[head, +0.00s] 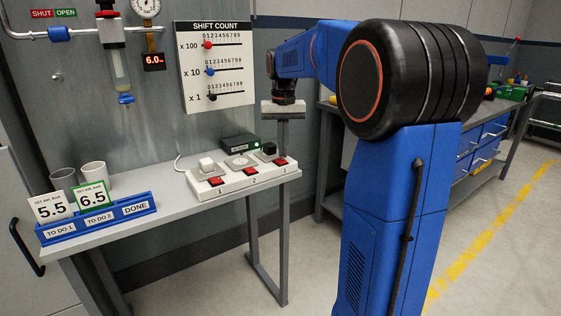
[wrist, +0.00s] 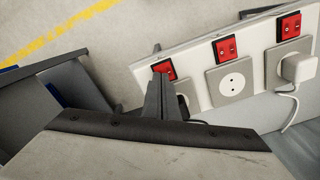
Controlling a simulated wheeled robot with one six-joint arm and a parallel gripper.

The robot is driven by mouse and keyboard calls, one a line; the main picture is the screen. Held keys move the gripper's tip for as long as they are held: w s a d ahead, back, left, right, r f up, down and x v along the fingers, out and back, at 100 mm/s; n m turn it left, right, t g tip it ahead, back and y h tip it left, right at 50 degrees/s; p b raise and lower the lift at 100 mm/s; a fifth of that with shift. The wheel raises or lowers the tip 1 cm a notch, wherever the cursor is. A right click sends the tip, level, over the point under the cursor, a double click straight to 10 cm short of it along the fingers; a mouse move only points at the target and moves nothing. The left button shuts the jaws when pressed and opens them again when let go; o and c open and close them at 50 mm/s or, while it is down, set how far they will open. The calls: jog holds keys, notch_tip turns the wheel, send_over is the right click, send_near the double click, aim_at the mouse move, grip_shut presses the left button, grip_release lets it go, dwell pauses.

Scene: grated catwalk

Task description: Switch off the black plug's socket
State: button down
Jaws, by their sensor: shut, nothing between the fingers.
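The white socket strip (head: 240,179) lies on the grey bench and has three numbered sockets, each with a red switch in front. The black plug (head: 268,150) sits in socket 3, at the right end; its red switch (head: 280,161) is in front of it. In the wrist view the plug (wrist: 183,107) is mostly hidden behind my fingers, and its switch (wrist: 164,70) is partly covered. My gripper (head: 283,149) is shut and empty, pointing down over that end of the strip. I cannot tell whether the fingertips touch anything, nor the switch's position.
A white plug (head: 207,164) is in socket 1; socket 2 (wrist: 231,82) is empty, and its switch (wrist: 226,48) is close by. A black box (head: 239,143) with a green light stands behind the strip. Cards in a blue rack (head: 97,218) stand at the left.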

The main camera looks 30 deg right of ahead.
aim_at(283, 160)
jog(key=shift+f, duration=0.65)
dwell(0.7)
notch_tip(283, 160, up, 7)
dwell(1.0)
dwell(0.5)
jog(key=s+a+f+n+t, duration=0.1)
jog(key=s+a+f, duration=0.4)
jog(key=s, duration=0.5)
jog(key=s+a+f+n+t, duration=0.2)
jog(key=s+a+f, duration=0.3)
jog(key=s, duration=0.5)
jog(key=s+a+f+n+t, duration=0.1)
jog(key=s+a+f+n, duration=0.1)
jog(key=s+a+f, duration=0.3)
jog(key=s+f, duration=0.3)
jog(key=s, duration=0.2)
jog(key=shift+a+f+n+t, duration=0.3)
jog(key=shift+a+f+t, duration=0.05)
jog(key=shift+a+t, duration=0.05)
